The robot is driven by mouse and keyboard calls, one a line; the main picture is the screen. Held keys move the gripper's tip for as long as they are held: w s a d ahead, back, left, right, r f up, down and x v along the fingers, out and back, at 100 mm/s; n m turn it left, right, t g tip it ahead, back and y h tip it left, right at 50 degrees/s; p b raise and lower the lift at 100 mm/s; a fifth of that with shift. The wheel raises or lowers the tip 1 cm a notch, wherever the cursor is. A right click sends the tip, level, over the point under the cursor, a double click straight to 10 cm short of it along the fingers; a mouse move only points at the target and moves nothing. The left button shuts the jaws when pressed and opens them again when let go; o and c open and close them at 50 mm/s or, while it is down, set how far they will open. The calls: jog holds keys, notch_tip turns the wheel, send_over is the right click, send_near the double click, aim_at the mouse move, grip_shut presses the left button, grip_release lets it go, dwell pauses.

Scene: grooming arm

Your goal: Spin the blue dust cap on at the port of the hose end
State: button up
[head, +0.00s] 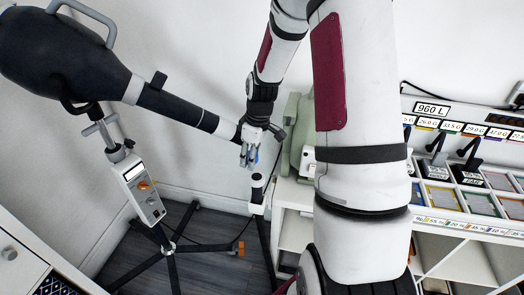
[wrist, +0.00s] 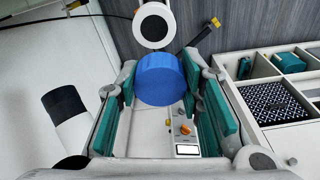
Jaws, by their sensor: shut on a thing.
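My gripper (head: 251,158) points down near the middle of the head view. In the wrist view my gripper (wrist: 163,103) has its teal-padded fingers on both sides of the blue dust cap (wrist: 160,78), a short round cylinder. The fingers are shut on it. Only a little blue of the cap (head: 255,155) shows in the head view. A dark upright cylinder with a pale rim, seemingly the hose end (head: 258,182), stands below the gripper. Its round face, a white ring with a dark centre (wrist: 154,26), shows beyond the cap in the wrist view, apart from it in the picture.
A black arm-like tube (head: 178,106) reaches from the left close to my gripper. A grey box with an orange knob (head: 143,190) hangs on a dark tripod (head: 172,250). A white shelf unit (head: 455,262) with trays fills the right. A drawer unit (head: 20,262) stands lower left.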

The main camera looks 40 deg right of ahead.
jog(key=shift+s+d, duration=0.4)
jog(key=shift+d, duration=0.15)
jog(key=shift+s+r+p, duration=0.15)
jog(key=shift+s+p, duration=0.05)
jog(key=shift+p, duration=0.2)
jog(key=shift+w+f+b, duration=0.1)
jog(key=shift+f+b, duration=0.5)
jog(key=shift+f, duration=1.95)
jog(key=shift+p, duration=0.5)
jog(key=shift+d+f, duration=0.1)
jog(key=shift+f, duration=0.6)
jog(key=o, duration=0.8)
jog(key=shift+r, duration=0.15)
